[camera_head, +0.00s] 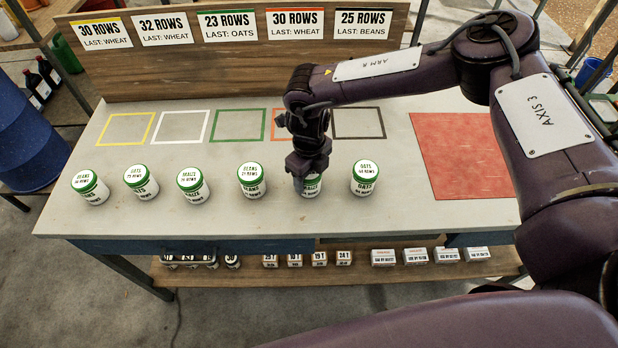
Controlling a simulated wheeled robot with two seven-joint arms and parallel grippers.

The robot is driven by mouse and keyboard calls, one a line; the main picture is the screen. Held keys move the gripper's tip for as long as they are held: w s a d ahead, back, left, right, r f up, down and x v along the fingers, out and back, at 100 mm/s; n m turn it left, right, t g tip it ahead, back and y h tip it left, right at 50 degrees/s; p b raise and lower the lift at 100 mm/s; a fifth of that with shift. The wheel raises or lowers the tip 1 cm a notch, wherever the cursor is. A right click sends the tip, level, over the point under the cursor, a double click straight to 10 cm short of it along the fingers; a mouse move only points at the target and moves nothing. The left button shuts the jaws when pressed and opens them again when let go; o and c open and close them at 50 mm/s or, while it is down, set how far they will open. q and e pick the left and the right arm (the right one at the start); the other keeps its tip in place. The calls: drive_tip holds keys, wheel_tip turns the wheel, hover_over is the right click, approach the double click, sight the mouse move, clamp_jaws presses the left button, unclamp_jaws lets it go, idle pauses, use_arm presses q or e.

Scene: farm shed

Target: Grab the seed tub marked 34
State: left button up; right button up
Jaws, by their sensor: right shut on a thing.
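A row of white seed tubs with green lids stands along the front of the grey table (400,205). From the left they are a beans tub (90,187), an oats tub (141,182), a maize tub (193,185), a beans tub (252,181), the gripped tub (311,187) and an oats tub (366,178). My right gripper (307,173) points down and is shut on the fifth tub, hiding most of its lid and label. I cannot read a number 34 on any tub. My left gripper is out of view.
Coloured outline squares, such as the green one (238,125), lie behind the tubs. A red mat (462,155) lies at the right. A board (240,62) with row signs stands at the back. A lower shelf (340,272) holds small weights and boxes.

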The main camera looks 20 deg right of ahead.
drive_tip(key=shift+c, duration=1.1)
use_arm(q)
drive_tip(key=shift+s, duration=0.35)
use_arm(e)
drive_tip(key=shift+r, duration=0.1)
